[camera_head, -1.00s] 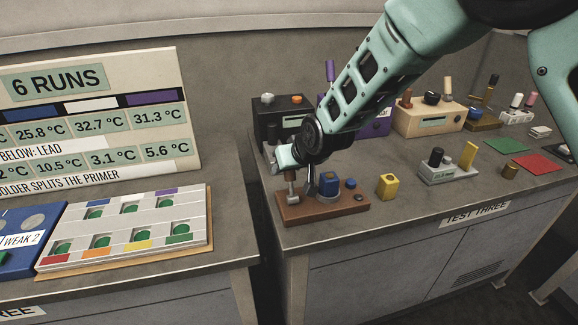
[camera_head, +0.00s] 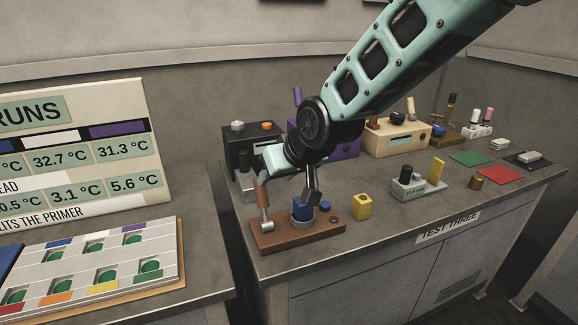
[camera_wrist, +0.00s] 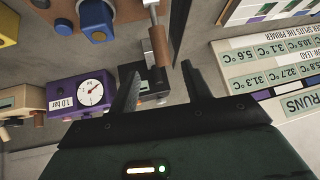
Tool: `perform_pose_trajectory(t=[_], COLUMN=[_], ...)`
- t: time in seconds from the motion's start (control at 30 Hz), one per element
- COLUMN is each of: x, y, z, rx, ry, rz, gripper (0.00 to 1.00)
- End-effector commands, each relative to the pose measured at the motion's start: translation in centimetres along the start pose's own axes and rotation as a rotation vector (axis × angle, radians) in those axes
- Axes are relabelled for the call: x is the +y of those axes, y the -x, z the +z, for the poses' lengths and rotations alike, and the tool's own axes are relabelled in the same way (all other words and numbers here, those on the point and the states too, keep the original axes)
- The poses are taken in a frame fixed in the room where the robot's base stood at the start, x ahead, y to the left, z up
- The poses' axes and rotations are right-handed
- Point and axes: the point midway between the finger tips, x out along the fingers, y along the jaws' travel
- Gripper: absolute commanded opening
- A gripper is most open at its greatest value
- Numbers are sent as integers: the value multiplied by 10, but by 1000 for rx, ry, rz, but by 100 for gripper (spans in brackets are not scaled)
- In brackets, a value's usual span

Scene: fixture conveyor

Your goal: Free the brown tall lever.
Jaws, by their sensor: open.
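The tall lever (camera_head: 261,193) has a brown handle on a silver rod and pivot. It stands at the left end of a brown fixture (camera_head: 285,238) and leans slightly left. A blue knob (camera_head: 302,206) sits to its right on the same fixture. In the wrist view the lever (camera_wrist: 158,45) points in towards the gap between my fingers; whether it lies between them in depth is unclear. My gripper (camera_wrist: 161,70) is open and empty. In the head view one dark finger hangs by the blue knob; the other is partly hidden by my wrist.
A black box (camera_head: 236,150), a purple gauge box (camera_head: 345,145) and a beige box (camera_head: 395,138) stand behind. A yellow block (camera_head: 362,207) and a grey fixture (camera_head: 418,187) are to the right. The bench's front edge is close to the brown fixture.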

Motion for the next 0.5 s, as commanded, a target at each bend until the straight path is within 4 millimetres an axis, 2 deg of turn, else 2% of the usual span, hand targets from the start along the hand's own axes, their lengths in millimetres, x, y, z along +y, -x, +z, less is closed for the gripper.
perform_pose_trajectory(t=[0.03, 0.2, 0.33, 0.5], x=[0, 0, 0, 0], y=[11, 39, 52, 58], z=[-1, -1, 0, 0], rx=[3, 3, 1, 0], ry=[1, 2, 2, 1], rz=[-1, -1, 0, 0], gripper=[49, 49, 49, 49])
